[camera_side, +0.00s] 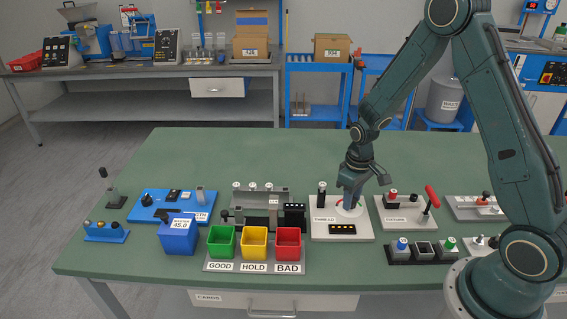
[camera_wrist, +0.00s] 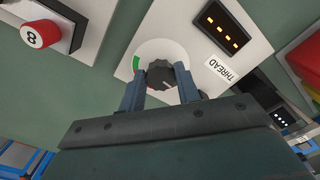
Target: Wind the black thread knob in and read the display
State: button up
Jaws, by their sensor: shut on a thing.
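The black thread knob (camera_wrist: 160,73) sits at the centre of a white dial with green and red marks on the thread station (camera_side: 326,231). My gripper (camera_wrist: 160,82) is shut on the knob, with one finger on each side of it. In the side view my gripper (camera_side: 351,202) points down over the dial and hides the knob. The black display (camera_wrist: 222,27) on the same white plate shows a row of orange dashes. It also appears small in the side view (camera_side: 342,229). A dark upright post (camera_side: 321,195) stands at the plate's back left.
A white fixture with a red-handled lever (camera_side: 432,197) stands close on the right. Green, yellow and red bins (camera_side: 254,243) stand to the left, near a blue box (camera_side: 178,235). A black holder with capped parts (camera_side: 424,251) is at the front right. The table's back is clear.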

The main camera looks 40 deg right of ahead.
jog(key=shift+m, duration=0.3)
jog(key=m, duration=0.4)
jog(key=shift+a, duration=0.1)
jog(key=shift+m, duration=2.6)
jog(key=o, duration=1)
jog(key=shift+c, duration=0.2)
jog(key=shift+r, duration=0.1)
notch_tip(320, 180, up, 14)
